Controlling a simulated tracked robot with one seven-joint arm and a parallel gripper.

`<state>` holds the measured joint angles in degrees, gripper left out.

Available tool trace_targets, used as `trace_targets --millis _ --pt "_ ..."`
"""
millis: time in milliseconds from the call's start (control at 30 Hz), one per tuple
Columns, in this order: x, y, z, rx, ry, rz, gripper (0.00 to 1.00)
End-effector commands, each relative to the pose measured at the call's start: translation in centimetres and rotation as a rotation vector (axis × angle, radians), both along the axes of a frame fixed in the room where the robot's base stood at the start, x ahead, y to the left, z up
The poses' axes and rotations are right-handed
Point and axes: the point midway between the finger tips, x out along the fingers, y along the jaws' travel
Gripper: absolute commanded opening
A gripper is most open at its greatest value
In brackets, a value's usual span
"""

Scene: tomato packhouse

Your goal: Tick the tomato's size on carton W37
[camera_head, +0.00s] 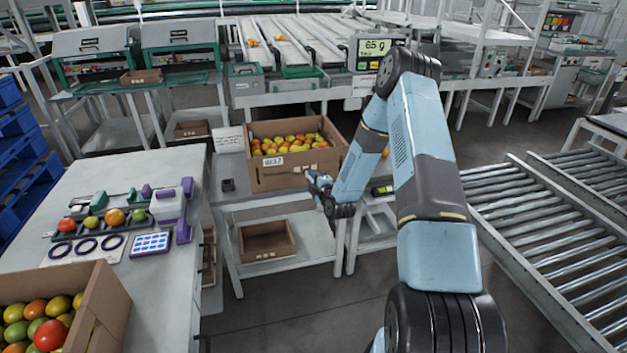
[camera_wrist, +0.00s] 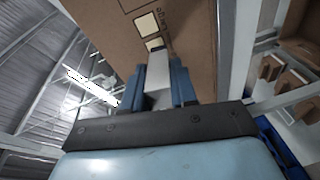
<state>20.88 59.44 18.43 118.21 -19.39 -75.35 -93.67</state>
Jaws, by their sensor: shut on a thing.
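Carton W37 (camera_head: 300,178), a brown cardboard box filled with red, orange and yellow tomatoes, stands on the middle bench. Its W37 label (camera_head: 273,161) is on the front. My gripper (camera_head: 318,184) is low at the carton's front right. In the wrist view my gripper (camera_wrist: 160,85) is shut on a pale grey thing (camera_wrist: 158,72), whose tip lies over the cardboard face (camera_wrist: 195,35). Pale printed squares (camera_wrist: 147,25) and small lettering show just beyond that tip. I cannot tell whether the tip touches the cardboard. A display (camera_head: 370,52) appears to read 65 g.
A small black block (camera_head: 228,185) lies left of the carton. A dark and yellow-green thing (camera_head: 382,190) lies right of my gripper. The left table (camera_head: 170,280) holds several tomatoes and a purple-and-white device (camera_head: 170,205). A roller conveyor (camera_head: 550,240) is at right.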

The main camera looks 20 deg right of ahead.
Motion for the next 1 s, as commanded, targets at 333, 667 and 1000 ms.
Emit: trace_targets --millis 333,667,1000 --pt "0.21 -0.02 0.01 0.000 0.000 0.000 0.00" --pt "0.48 -0.05 0.01 0.000 -0.001 0.000 0.00" --pt "0.75 -0.06 0.01 0.000 -0.001 -0.001 0.00"
